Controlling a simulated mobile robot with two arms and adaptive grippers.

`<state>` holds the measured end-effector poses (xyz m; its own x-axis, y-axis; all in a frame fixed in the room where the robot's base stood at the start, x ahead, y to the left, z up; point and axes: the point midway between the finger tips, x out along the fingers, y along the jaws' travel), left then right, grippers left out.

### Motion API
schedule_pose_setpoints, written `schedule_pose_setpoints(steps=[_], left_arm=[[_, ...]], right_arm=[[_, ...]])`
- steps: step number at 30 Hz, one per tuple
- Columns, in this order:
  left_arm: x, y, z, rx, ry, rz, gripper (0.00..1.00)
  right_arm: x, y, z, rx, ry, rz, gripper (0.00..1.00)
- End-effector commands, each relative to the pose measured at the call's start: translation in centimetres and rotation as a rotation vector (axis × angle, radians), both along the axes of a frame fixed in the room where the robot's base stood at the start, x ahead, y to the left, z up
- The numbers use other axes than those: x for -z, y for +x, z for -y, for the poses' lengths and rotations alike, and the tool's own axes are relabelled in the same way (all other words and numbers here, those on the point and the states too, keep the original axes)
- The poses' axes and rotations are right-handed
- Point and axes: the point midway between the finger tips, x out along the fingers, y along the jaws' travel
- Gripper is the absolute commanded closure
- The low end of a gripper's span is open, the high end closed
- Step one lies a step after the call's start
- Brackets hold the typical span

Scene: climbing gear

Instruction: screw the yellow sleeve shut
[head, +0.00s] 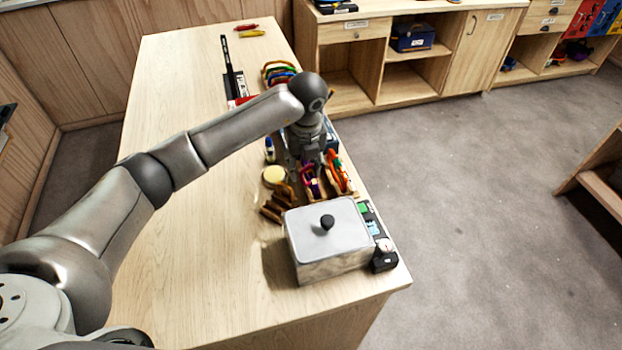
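My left arm reaches in from the left across the table, and my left gripper (314,162) points down at the right part of the tabletop. It is above or at a purple carabiner (309,184) on a small wooden stand. A small yellow patch shows on this carabiner, perhaps the sleeve, but it is too small to tell its position. An orange-red carabiner (341,170) is just right of it on a similar stand. The fingertips are small and partly hidden, so I cannot tell if they are open or touching anything. My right gripper is not in view.
A grey lidded box (340,240) stands in front of the carabiners, with a dark dial device (385,252) at its right. A brown wooden rack (275,206) and a round cream-coloured piece (273,175) lie left. Several coloured loops (277,70) sit behind. The table's left side is clear.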

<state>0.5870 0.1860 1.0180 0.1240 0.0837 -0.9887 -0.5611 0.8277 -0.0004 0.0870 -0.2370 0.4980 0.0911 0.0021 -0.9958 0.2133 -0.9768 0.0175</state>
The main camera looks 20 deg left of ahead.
Motion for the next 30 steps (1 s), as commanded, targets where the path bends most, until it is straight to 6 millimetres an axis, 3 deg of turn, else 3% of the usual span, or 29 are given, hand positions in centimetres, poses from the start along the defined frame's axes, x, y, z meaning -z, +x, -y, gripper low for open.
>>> schedule_pose_setpoints(steps=[14, 30], left_arm=[[0.1, -0.4, -0.6, -0.001, 0.001, 0.000, 0.61], [2.0, -0.4, -0.6, 0.000, 0.001, -0.002, 0.61]], right_arm=[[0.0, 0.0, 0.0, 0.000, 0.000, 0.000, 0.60], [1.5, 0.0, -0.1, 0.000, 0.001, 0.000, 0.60]])
